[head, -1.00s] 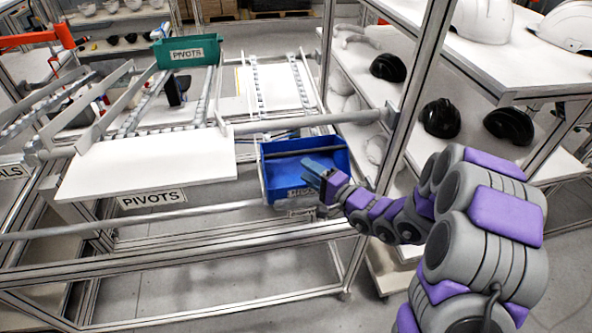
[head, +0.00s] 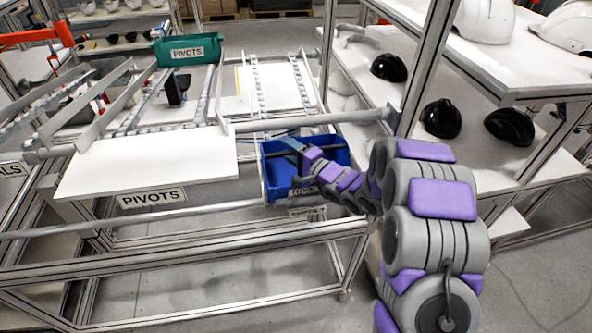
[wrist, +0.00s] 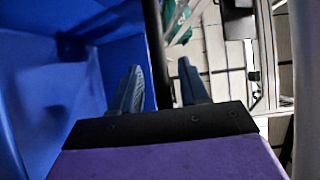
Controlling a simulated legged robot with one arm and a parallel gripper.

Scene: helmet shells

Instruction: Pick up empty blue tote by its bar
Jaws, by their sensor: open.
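The blue tote (head: 279,178) sits on the lower rack rails, right of the white shelf panel. Its inside looks empty, partly hidden by my arm. In the wrist view its blue wall (wrist: 22,85) fills the left side. My gripper (head: 291,143) is over the tote, reaching in from the right. In the wrist view my gripper (wrist: 158,70) is open, one finger on each side of the tote's dark bar (wrist: 153,35). The bar runs between the fingers; I cannot tell whether either finger touches it.
A white panel (head: 150,160) labelled PIVOTS lies left of the tote. A green PIVOTS bin (head: 187,51) stands on the roller rails behind. A metal rail (head: 310,121) runs behind the tote. A rack post (head: 418,70) and shelves with black helmets (head: 440,118) stand to the right.

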